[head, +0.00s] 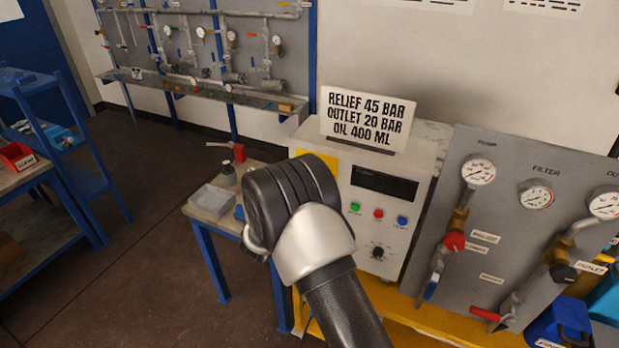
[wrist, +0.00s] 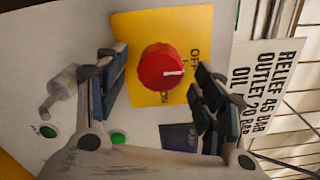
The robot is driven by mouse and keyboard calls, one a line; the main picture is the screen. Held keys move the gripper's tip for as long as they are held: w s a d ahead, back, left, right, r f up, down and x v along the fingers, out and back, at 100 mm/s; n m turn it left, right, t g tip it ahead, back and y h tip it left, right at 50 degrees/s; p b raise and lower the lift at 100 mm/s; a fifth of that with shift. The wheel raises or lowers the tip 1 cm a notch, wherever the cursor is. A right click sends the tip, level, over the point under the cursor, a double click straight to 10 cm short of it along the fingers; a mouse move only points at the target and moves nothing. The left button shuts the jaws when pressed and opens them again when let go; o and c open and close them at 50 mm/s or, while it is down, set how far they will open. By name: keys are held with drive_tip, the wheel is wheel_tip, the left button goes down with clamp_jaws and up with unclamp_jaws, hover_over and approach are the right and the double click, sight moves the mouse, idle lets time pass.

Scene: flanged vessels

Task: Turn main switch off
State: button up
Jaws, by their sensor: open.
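The main switch is a red rotary knob (wrist: 160,67) on a yellow plate (wrist: 195,18) in the wrist view. Its white mark points to the right of the picture. An "OFF" label stands to the right of the knob and "ON" lies below it, partly hidden. My gripper (wrist: 160,62) is open, with one finger on each side of the knob; contact cannot be told. In the head view a corner of the yellow plate (head: 318,157) shows on the white control box (head: 425,160); my arm hides the knob and gripper.
The box front has a dark display (head: 384,185), green, red and blue buttons and a black dial (head: 378,253). A sign (head: 368,118) stands on top. A gauge panel (head: 520,215) is at right. A small table (head: 204,208) with parts stands left of the box.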

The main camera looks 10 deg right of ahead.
drive_tip(key=v, duration=1)
drive_tip(key=shift+s+a, duration=0.2)
drive_tip(key=s+d+r+m+g+h+b, duration=0.1)
drive_tip(key=s+d+r+m+g+h, duration=0.1)
drive_tip(key=s+d+r+m+g, duration=0.3)
drive_tip(key=s+d+r+m+g+h+b, duration=0.15)
drive_tip(key=s+d+m, duration=0.25)
drive_tip(key=d+m, duration=0.4)
drive_tip(key=s+d+m+g+y+b, duration=0.1)
drive_tip(key=s+d+m+g+y, duration=0.15)
drive_tip(key=s+m, duration=0.3)
drive_tip(key=s+d+m+g+y+b, duration=0.1)
drive_tip(key=s+d+m+g, duration=0.15)
drive_tip(key=s+m, duration=0.35)
drive_tip(key=s+a+f+m+t+y+b, duration=0.1)
drive_tip(key=s+a+m+y+b, duration=0.1)
drive_tip(key=s+a+m+y, duration=0.3)
drive_tip(key=s+a+f+m+y+b, duration=0.2)
drive_tip(key=s+a+m+y, duration=0.3)
drive_tip(key=s+m, duration=0.6)
drive_tip(key=shift+s+a+m+t+y+b, duration=0.3)
drive_tip(key=shift+s+a+m+t, duration=0.15)
drive_tip(key=shift+m, duration=0.8)
